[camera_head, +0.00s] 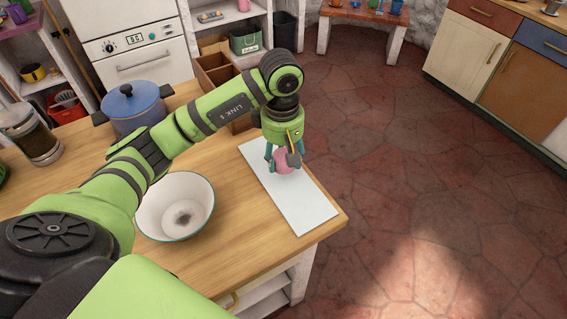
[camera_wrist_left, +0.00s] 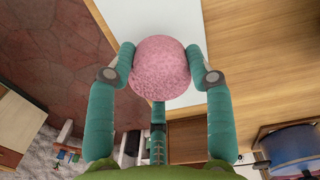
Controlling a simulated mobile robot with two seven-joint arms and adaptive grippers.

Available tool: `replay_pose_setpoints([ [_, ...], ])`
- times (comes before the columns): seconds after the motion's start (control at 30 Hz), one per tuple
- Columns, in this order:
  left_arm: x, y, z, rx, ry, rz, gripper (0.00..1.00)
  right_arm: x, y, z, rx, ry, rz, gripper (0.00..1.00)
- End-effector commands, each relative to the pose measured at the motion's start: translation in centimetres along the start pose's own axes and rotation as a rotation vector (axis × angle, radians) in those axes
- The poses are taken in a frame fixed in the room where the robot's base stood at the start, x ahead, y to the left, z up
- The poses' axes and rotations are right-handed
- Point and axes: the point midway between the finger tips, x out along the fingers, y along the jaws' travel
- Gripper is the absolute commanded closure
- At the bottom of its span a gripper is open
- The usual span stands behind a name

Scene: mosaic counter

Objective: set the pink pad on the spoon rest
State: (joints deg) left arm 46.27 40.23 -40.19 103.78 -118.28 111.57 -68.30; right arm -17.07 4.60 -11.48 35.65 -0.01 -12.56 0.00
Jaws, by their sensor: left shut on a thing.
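The pink pad (camera_head: 285,161) is a rounded, fuzzy pink thing in the grip of my left gripper (camera_head: 283,157). In the left wrist view the pink pad (camera_wrist_left: 161,68) sits between the teal fingers of the left gripper (camera_wrist_left: 161,75), which touch it on both sides. The spoon rest looks to be the long, flat white slab (camera_head: 305,209) near the counter's right edge. The pad is over its middle part in the head view; I cannot tell whether it touches the slab. The slab (camera_wrist_left: 150,22) also shows behind the pad in the wrist view. My right gripper is not in view.
A white bowl (camera_head: 175,205) stands on the wooden counter (camera_head: 232,250) left of the slab. A blue lidded pot (camera_head: 134,108) and a glass jar (camera_head: 32,136) stand further left. A brown divided box (camera_head: 214,73) is behind the arm. The counter's edge is close on the right.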

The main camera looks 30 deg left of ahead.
Motion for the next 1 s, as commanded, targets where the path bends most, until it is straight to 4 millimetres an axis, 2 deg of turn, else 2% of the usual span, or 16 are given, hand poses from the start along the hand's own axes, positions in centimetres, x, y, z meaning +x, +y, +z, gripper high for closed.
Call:
replay_pose_setpoints([
  [0.2, 2.9, -0.1, 0.0, -0.001, -0.004, -0.005, 0.84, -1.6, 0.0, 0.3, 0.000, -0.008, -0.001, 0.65],
  [0.3, 3.8, -0.1, 0.0, 0.001, -0.002, -0.002, 0.84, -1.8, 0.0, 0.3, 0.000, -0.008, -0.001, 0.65],
  [0.7, 4.4, -0.1, -0.1, 0.001, 0.000, 0.000, 0.84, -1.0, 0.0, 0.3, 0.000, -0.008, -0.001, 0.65],
  [0.73, 4.3, -0.1, -0.1, 0.001, 0.000, 0.000, 0.40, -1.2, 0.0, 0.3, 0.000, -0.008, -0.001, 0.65],
  [0.77, 4.2, -0.1, -0.1, 0.001, 0.000, -0.001, 0.28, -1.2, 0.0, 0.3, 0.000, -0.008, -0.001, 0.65],
  [0.8, 4.2, -0.1, -0.1, 0.001, 0.000, -0.001, 0.24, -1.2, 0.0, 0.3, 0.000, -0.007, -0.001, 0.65],
  [1.0, 4.2, -0.1, -0.1, 0.001, 0.000, -0.001, 0.24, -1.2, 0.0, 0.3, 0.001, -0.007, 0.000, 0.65],
])
